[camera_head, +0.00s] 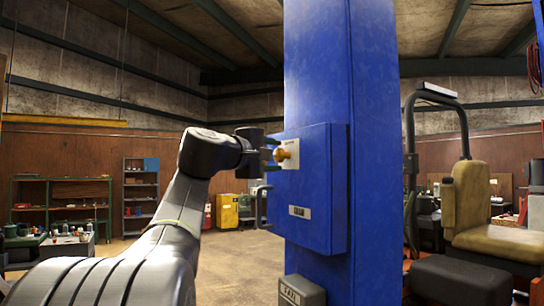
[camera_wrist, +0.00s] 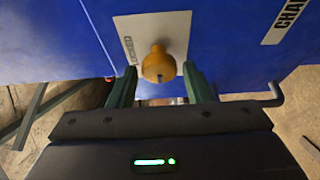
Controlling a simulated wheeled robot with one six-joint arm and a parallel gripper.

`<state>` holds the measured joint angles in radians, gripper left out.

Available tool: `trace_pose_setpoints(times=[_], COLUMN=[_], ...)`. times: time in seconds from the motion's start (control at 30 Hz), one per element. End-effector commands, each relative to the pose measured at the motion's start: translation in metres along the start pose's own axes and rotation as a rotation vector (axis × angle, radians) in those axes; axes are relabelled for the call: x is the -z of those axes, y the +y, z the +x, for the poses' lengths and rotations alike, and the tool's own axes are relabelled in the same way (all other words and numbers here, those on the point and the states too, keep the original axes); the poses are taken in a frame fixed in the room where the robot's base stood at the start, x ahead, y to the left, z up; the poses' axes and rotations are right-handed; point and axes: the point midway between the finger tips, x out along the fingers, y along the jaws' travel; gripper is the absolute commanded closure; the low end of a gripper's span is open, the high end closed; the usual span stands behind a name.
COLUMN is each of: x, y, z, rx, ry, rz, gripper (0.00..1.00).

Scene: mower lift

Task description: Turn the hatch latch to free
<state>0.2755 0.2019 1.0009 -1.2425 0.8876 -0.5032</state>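The hatch latch is an orange-yellow knob (camera_head: 282,155) on a pale plate (camera_head: 292,150) on the blue hatch box (camera_head: 312,185). In the wrist view the knob (camera_wrist: 158,66) stands in front of the plate (camera_wrist: 176,24), which carries small dark lettering along its left edge. My gripper (camera_head: 270,150) is at the knob's left in the head view. In the wrist view its two dark green fingers (camera_wrist: 159,84) are apart, one on each side of the knob, with a visible gap on both sides. I cannot tell how deep the fingertips reach.
The hatch box sits on a blue column (camera_head: 320,60). A grey bent handle (camera_head: 262,205) sticks out at the box's left below the knob. A label (camera_head: 299,212) is on the box's front.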

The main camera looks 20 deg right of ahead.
Motion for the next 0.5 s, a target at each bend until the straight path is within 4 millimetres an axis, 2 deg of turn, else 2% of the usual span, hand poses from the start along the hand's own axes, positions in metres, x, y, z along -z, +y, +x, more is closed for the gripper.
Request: trace_pose_setpoints(times=[0.33, 0.5], x=[0.000, 0.001], y=[0.000, -0.002], z=[-0.001, -0.018], rx=[-0.001, -0.002], ry=[0.000, 0.003], rz=[0.001, 0.001], gripper=[0.45, 0.45])
